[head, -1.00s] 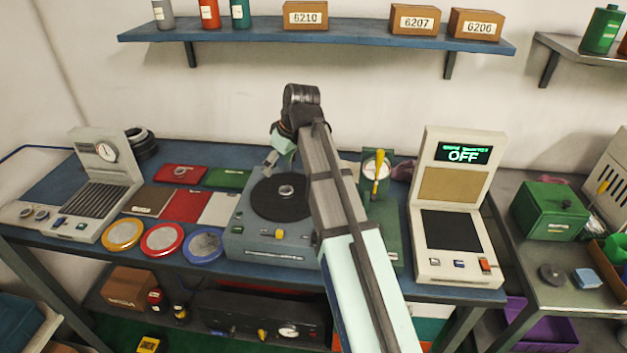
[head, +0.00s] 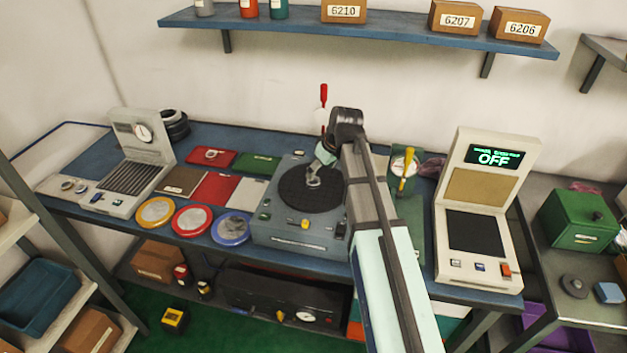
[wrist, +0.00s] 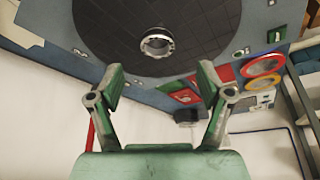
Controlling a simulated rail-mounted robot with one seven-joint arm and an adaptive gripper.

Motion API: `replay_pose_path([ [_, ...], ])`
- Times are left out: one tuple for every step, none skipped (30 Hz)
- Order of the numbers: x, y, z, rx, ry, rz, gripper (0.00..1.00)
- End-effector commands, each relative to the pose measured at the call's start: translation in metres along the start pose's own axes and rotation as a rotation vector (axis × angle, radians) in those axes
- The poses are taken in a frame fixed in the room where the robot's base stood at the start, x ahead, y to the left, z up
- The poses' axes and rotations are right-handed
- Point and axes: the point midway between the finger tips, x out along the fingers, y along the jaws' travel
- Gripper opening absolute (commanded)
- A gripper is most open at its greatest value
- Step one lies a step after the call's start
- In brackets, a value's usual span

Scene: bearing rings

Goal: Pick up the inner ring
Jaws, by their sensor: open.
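A small metallic ring, seemingly the inner ring (wrist: 157,45), lies flat on the dark round turntable (wrist: 110,30) of a grey-blue machine. In the head view the ring (head: 313,184) is near the middle of the turntable (head: 292,200), partly hidden by my gripper (head: 318,170). In the wrist view my gripper (wrist: 160,70) is open, its two fingers wide apart with nothing between them. The ring shows beyond the fingertips, roughly centred between them. Whether the fingertips touch the turntable cannot be told.
Another small ring (head: 211,154) lies on a red mat. Red, grey and green mats and yellow, red and blue round trays (head: 233,226) lie left of the machine. A gauge stand (head: 405,170) with a yellow handle and a scale reading OFF (head: 477,232) stand to the right.

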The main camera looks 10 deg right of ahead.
Motion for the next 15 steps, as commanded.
replay_pose_path([
  [0.005, 0.000, 0.000, 0.000, -0.002, -0.001, 0.79],
  [0.007, 0.000, 0.000, 0.000, -0.002, -0.001, 0.79],
  [0.010, 0.000, 0.000, 0.000, -0.002, -0.001, 0.79],
  [0.012, 0.000, 0.000, -0.001, -0.001, -0.001, 0.79],
  [0.013, 0.000, 0.000, -0.001, -0.001, 0.000, 0.79],
  [0.014, 0.000, 0.000, -0.001, 0.000, 0.000, 0.79],
  [0.015, 0.000, 0.000, 0.000, 0.000, 0.000, 0.79],
  [0.016, 0.000, -0.001, 0.000, 0.000, 0.000, 0.79],
  [0.017, 0.000, -0.001, 0.000, -0.001, 0.000, 0.79],
  [0.018, 0.000, -0.001, 0.000, -0.001, -0.001, 0.79],
  [0.020, 0.001, -0.001, 0.000, -0.002, -0.001, 0.79],
  [0.022, 0.001, -0.002, 0.000, -0.002, -0.002, 0.79],
  [0.025, 0.001, -0.003, 0.000, -0.002, -0.002, 0.79],
  [0.028, 0.002, -0.003, 0.000, -0.002, -0.001, 0.79],
  [0.032, 0.002, -0.004, 0.000, -0.002, -0.002, 0.79],
])
